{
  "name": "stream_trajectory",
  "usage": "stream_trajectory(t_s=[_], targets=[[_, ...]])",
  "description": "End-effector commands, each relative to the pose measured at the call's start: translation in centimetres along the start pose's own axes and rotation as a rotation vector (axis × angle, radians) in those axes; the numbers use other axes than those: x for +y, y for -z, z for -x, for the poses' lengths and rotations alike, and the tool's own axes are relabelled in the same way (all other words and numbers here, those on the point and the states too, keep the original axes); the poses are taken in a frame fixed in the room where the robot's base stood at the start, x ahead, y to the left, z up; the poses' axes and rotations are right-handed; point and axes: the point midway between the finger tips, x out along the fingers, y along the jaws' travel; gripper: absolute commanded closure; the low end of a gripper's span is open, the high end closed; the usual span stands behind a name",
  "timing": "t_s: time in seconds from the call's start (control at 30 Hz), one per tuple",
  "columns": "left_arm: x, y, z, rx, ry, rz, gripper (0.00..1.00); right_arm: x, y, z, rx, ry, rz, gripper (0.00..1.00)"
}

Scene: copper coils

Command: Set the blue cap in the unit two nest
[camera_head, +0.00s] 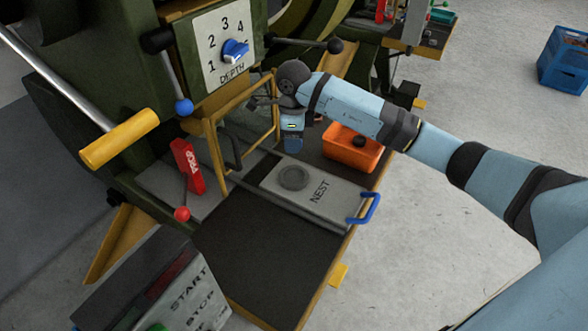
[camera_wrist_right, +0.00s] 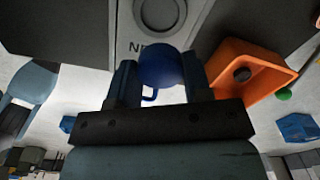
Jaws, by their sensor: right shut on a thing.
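My right gripper (camera_head: 292,145) reaches in from the right and hangs above the machine's bed, in front of the yellow guard frame. It is shut on the blue cap (camera_wrist_right: 158,65), which shows round between the two fingers in the right wrist view. In the head view I cannot make out the cap. The grey nest plate (camera_head: 335,208) lies on the bed, marked NEST, with a round ringed seat (camera_head: 293,178) and a blue handle (camera_head: 371,208). The seat (camera_wrist_right: 160,12) also shows in the wrist view, beyond the cap. No unit number is readable. My left gripper is out of view.
An orange bin (camera_head: 346,158) with a dark round thing in it stands beside the nest plate. A red-knobbed lever (camera_head: 182,213), a red block (camera_head: 188,167) and the yellow guard frame (camera_head: 217,150) stand left. The dark front bed (camera_head: 262,250) is clear.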

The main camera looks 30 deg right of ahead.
Motion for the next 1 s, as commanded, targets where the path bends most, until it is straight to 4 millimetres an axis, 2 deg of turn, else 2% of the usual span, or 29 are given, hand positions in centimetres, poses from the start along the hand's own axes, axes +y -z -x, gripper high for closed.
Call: stream_trajectory(t_s=[0.03, 0.2, 0.47, 0.7, 1.0], targets=[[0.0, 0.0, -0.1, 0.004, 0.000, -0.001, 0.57, 0.1, 0.0, -1.6, 0.001, -0.004, 0.000, 0.78], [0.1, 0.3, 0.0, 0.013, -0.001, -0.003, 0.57, 0.1, 0.0, -5.0, 0.000, -0.003, 0.001, 0.78], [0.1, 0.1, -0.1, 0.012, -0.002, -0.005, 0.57, 0.0, 0.0, -7.0, 0.000, -0.001, 0.001, 0.78], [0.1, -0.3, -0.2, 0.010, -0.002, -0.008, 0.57, 0.1, 0.0, -10.4, 0.000, -0.001, 0.001, 0.78], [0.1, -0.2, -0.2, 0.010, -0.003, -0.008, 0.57, 0.0, 0.0, -10.7, -0.001, 0.001, 0.002, 0.78]])
